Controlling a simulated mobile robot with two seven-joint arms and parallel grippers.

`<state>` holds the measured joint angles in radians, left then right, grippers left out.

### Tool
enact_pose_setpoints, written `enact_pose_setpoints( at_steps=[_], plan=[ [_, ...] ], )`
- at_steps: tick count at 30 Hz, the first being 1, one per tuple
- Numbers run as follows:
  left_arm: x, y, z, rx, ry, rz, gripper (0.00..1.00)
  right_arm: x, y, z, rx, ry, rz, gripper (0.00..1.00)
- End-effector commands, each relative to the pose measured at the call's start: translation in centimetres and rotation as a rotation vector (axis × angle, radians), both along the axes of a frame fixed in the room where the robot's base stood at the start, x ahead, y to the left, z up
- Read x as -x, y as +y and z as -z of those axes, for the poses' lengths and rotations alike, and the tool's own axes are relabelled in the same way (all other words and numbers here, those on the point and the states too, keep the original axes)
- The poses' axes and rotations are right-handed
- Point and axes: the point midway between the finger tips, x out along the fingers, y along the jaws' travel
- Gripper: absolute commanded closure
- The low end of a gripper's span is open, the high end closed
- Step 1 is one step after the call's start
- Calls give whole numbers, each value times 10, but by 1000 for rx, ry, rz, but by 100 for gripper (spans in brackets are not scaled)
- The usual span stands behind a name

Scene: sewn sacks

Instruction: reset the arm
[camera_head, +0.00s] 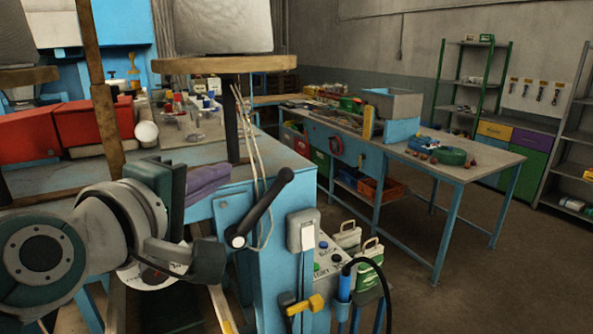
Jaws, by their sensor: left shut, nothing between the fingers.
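My left arm comes in from the left edge with grey and dark round joints. Its gripper (205,262) is low in the left half, in front of the blue machine frame (262,215). It is shut with nothing in it. Some of the gripper is hidden by its own housing and wrist. My right gripper is out of view.
A grey sack (222,25) stands on a wooden board (225,64) above. Red bins (92,122) and purple cloth (207,182) are near my left arm. A black lever (262,207) sticks up to the gripper's right. A workbench (465,165) stands behind; floor is clear at lower right.

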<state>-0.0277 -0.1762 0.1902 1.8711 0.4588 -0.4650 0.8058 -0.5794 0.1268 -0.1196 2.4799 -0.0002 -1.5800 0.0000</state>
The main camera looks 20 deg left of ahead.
Motion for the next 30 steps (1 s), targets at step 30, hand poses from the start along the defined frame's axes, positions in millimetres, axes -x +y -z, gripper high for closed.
enact_pose_setpoints(
  at_steps=[30],
  plan=[
    [271,-20,62,-1265,818,1049,100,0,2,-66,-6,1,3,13]
  ],
)
